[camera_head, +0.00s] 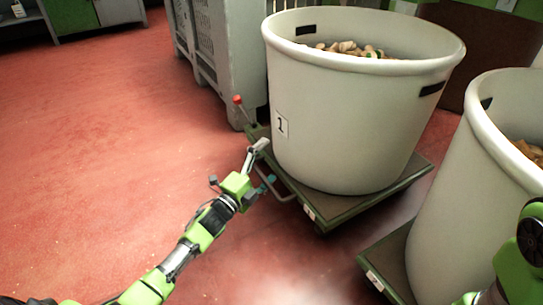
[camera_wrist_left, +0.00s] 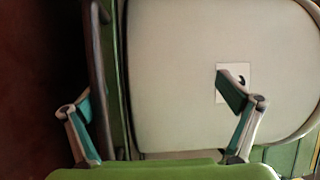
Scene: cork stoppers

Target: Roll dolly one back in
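Dolly one (camera_head: 335,213) is a low dark green platform with a large pale tub (camera_head: 350,120) on it, labelled 1 and filled with cork stoppers (camera_head: 350,48). A bent metal handle (camera_head: 283,197) sticks out from the dolly's near left side. My left gripper (camera_head: 264,166) is at this side, by the handle; its fingers are spread. In the left wrist view, the open left gripper (camera_wrist_left: 160,115) faces the tub (camera_wrist_left: 185,60) and its label. A dark upright bar (camera_wrist_left: 97,60) shows nearer the left finger; contact cannot be told. Only part of my right arm shows, at the lower right.
A second dolly (camera_head: 388,262) with another tub (camera_head: 455,215) of corks stands at the right, close to dolly one. A grey slatted crate (camera_head: 230,55) stands behind on the left. A red-knobbed lever (camera_head: 237,100) is by the platform's far left corner. The red floor (camera_head: 110,130) at left is clear.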

